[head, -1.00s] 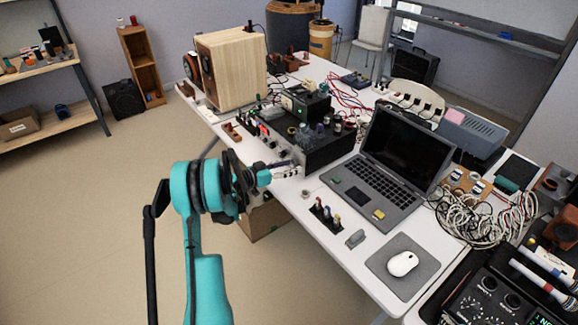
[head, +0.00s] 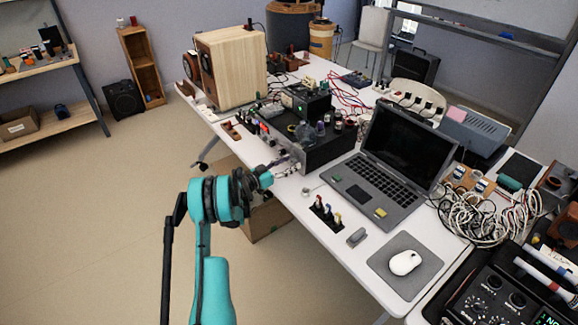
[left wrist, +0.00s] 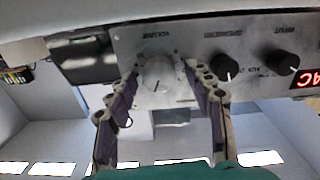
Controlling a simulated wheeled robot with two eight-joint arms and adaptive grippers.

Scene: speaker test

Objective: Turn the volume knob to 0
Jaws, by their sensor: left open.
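The volume knob (left wrist: 157,76) is a silver round knob with a dark pointer line, on a pale metal front panel (left wrist: 190,45). The lettering above it appears upside down in the left wrist view. My left gripper (left wrist: 159,70) is open, with one purple-grey finger on each side of the knob. I cannot tell whether either finger touches it. In the head view, my left gripper (head: 286,166) is at the front of the black amplifier (head: 330,148), and the knob is hard to make out there. My right gripper is in neither view.
Two black knobs (left wrist: 228,67) (left wrist: 286,63) and a red display (left wrist: 307,80) sit beside the volume knob. An open laptop (head: 385,165), a mouse (head: 404,262) and tangled cables (head: 485,220) crowd the table to the right. The floor left of the table is clear.

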